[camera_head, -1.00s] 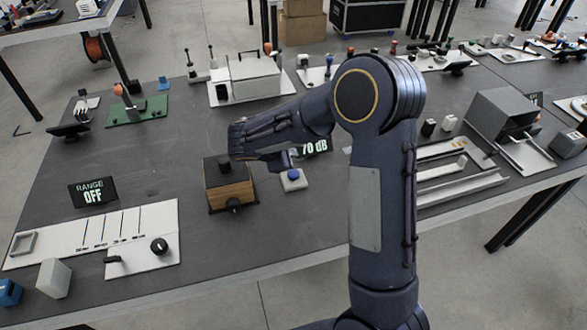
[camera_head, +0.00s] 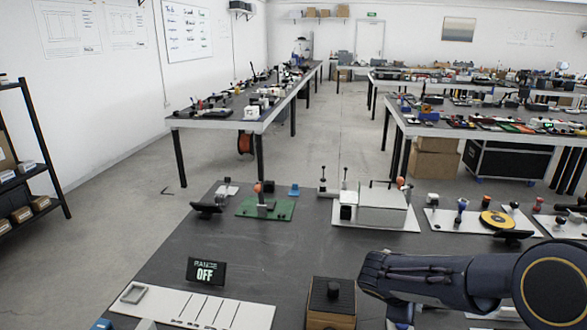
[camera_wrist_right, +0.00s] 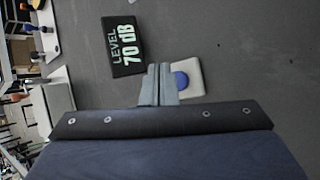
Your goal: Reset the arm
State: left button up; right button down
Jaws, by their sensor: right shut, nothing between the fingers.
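My right arm (camera_head: 450,278) reaches in from the right edge in the head view, dark blue, with its hand to the right of a wooden box with a black knob (camera_head: 331,300). My right gripper (camera_head: 400,318) points down at the bottom edge, partly cut off. In the right wrist view its grey fingers (camera_wrist_right: 158,84) are together with nothing between them. They overlap the edge of a white block with a blue button (camera_wrist_right: 186,78) in that view; I cannot tell whether they touch it. My left gripper is not in view.
A "LEVEL 70 dB" sign (camera_wrist_right: 124,46) lies beside the fingers. A "RANGE OFF" sign (camera_head: 206,271) and a white slider panel (camera_head: 195,308) are on the left of the table. A green board (camera_head: 265,208) and a white box (camera_head: 382,207) stand farther back. The table between is bare.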

jog(key=s+a+r+m+y, duration=0.1)
jog(key=s+r+m+y, duration=0.2)
jog(key=s, duration=0.5)
jog(key=s+a+r+m+y, duration=0.2)
jog(key=s+m+y, duration=0.15)
jog(key=s, duration=0.45)
jog(key=s+a+r+m+t+y, duration=0.1)
jog(key=s+a+m+t+y, duration=0.1)
jog(key=s+a+m+y, duration=0.3)
jog(key=s+a+m, duration=0.2)
jog(key=s+a, duration=0.1)
jog(key=s, duration=0.1)
jog(key=shift+s+r+t, duration=0.3)
jog(key=shift+r+t, duration=0.05)
jog(key=shift+t, duration=0.05)
